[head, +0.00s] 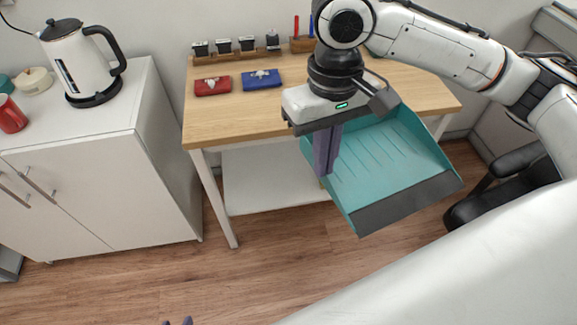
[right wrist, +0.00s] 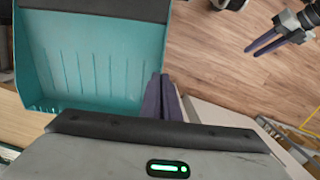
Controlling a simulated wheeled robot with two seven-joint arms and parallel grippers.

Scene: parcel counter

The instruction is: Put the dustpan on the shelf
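The teal dustpan (head: 385,155) with a dark grey front lip is held in the air in front of the wooden table, its open side tilted towards me. My right gripper (head: 325,165) points down at its left side, its purple fingers closed at the pan's edge. The dustpan (right wrist: 95,65) fills the upper left of the right wrist view, beside the fingers (right wrist: 163,98). The exact grip spot is hidden. The white lower shelf (head: 262,180) under the table is partly covered by the dustpan.
The wooden tabletop (head: 225,120) holds a red pack (head: 212,86), a blue pack (head: 262,80) and a row of small dark items at the back. A white cabinet (head: 95,190) with a kettle (head: 80,62) stands left. A dark chair (head: 500,190) is at right. Floor in front is clear.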

